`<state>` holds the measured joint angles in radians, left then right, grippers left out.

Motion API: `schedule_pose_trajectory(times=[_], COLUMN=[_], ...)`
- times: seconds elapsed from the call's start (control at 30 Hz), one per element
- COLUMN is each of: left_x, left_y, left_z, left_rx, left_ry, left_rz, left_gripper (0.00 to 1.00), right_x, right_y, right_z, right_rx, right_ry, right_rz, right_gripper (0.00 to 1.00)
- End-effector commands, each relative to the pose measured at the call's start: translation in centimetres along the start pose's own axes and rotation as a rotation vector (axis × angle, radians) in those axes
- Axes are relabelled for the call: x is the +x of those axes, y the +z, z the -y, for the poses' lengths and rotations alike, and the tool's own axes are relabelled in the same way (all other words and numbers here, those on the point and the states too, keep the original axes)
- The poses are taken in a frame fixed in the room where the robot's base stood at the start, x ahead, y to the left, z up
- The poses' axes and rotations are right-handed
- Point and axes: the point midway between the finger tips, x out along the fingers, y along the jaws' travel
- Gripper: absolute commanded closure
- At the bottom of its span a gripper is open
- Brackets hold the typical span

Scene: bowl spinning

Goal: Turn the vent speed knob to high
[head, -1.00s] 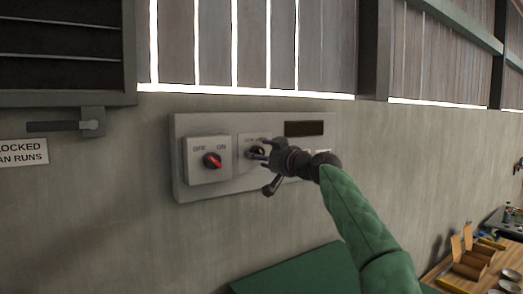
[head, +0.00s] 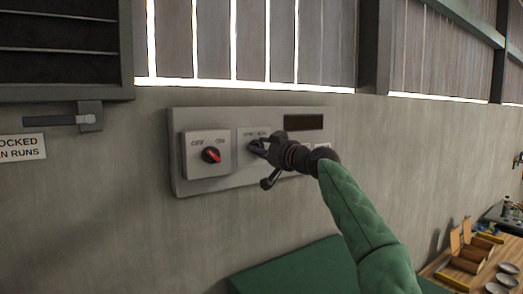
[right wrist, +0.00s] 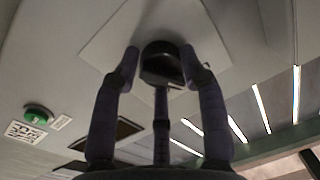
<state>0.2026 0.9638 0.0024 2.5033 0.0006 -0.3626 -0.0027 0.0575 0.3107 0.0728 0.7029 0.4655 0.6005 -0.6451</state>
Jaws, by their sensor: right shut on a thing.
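The grey control panel (head: 222,188) is on the wall. The dark vent speed knob (head: 254,144) sits on a light square plate in its middle, mostly covered by my right gripper (head: 262,149). In the right wrist view the black knob (right wrist: 161,65) is between the fingertips of my right gripper (right wrist: 161,72). The fingers are shut on it, with one finger on each side and a third below. The knob's pointer and speed marks cannot be read clearly. My left gripper is not in view.
Left on the panel is an OFF/ON switch box with a red-marked knob (head: 211,155). A dark display (head: 304,122) is at upper right. A green button (right wrist: 38,113) shows in the wrist view. A lever handle (head: 60,121) and sign (head: 22,147) are further left; a cluttered bench (head: 450,272) stands right.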

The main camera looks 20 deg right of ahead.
Motion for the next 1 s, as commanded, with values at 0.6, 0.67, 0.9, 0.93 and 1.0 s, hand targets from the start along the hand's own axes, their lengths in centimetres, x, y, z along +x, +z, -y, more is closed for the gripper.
schedule_pose_trajectory(times=[0.6,0.67,0.9,0.93,1.0], left_x=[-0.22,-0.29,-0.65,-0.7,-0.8], left_y=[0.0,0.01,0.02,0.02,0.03], left_z=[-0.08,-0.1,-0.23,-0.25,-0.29], left_rx=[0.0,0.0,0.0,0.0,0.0], left_ry=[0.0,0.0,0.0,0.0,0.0], left_rz=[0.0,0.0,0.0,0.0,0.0], left_gripper=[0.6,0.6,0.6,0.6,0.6], right_x=[0.58,0.58,0.64,0.64,0.64], right_y=[1.25,1.25,1.27,1.26,1.27], right_z=[0.38,0.42,0.55,0.56,0.6], right_rx=[0.495,0.551,0.758,0.781,0.83], right_ry=[-0.004,-0.005,-0.003,-0.003,-0.003], right_rz=[-0.01,-0.013,-0.027,-0.029,-0.032], right_gripper=[0.9,0.9,0.9,0.9,0.9])
